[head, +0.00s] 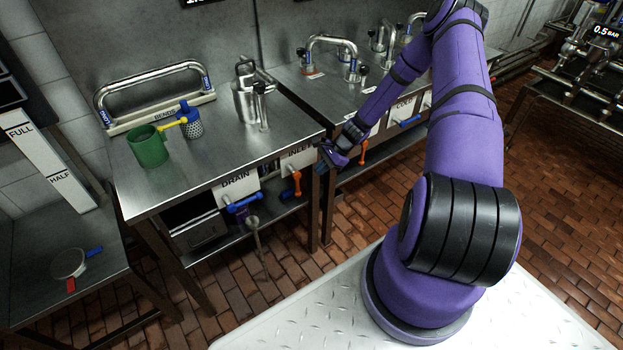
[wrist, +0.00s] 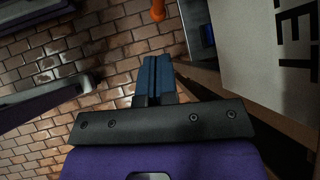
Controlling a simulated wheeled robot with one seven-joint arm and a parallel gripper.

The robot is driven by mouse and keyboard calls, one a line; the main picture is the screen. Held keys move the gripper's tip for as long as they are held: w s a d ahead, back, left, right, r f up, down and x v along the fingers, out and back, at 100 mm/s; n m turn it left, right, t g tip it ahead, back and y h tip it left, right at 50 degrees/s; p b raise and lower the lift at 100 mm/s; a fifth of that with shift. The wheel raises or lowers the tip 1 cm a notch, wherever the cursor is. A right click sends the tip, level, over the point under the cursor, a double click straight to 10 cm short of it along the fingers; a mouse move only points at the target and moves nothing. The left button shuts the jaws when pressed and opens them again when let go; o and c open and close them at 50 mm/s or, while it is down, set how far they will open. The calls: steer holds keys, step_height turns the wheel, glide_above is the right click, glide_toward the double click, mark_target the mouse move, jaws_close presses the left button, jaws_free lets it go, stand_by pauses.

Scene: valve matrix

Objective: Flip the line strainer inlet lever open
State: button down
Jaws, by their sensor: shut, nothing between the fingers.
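The white plate lettered INLET (head: 298,160) is on the front edge of the left steel table. An orange lever (head: 296,184) hangs downward below it. In the wrist view, the end of an orange lever (wrist: 158,9) shows at the top edge, and part of the plate ending in LET (wrist: 270,50) fills the upper right. My gripper (head: 325,160) is just right of the plate and lever, near the table corner. Its blue fingers (wrist: 153,70) are together and empty, apart from the orange lever.
A blue lever (head: 243,202) sits below the DRAIN plate (head: 238,180). Another orange lever (head: 363,152) hangs under the table to the right. A steel vessel (head: 246,100), green mug (head: 148,147) and bench rail stand on the left table (head: 210,160). Brick floor lies below.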

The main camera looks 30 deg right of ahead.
steer(key=shift+v, duration=1.1)
steer(key=shift+d+f, duration=0.1)
steer(key=shift+d, duration=0.1)
steer(key=s+a+r+n+h, duration=0.1)
steer(key=a+r+n+h, duration=0.2)
steer(key=r, duration=0.9)
steer(key=s+a+r+n+g+h, duration=0.1)
steer(key=s+a+r+n, duration=0.2)
steer(key=r, duration=0.9)
steer(key=a+r+n+h, duration=0.1)
steer(key=a+r+n, duration=0.3)
steer(key=r, duration=0.8)
steer(key=s+a+r+n+t+h, duration=0.1)
steer(key=s+a+r+n, duration=0.1)
steer(key=s+r, duration=0.45)
steer(key=s+a+r+n+t+h, duration=0.1)
steer(key=s+a+r+n, duration=0.2)
steer(key=s+r, duration=0.3)
steer(key=s+a+r+n+t, duration=0.1)
steer(key=s+r, duration=0.2)
steer(key=s, duration=0.3)
steer(key=s+r+n+t, duration=0.1)
steer(key=s+r+n, duration=0.1)
steer(key=s, duration=0.5)
steer(key=shift+a+r+h, duration=0.3)
steer(key=shift+a+r, duration=0.05)
steer(key=shift+a, duration=0.05)
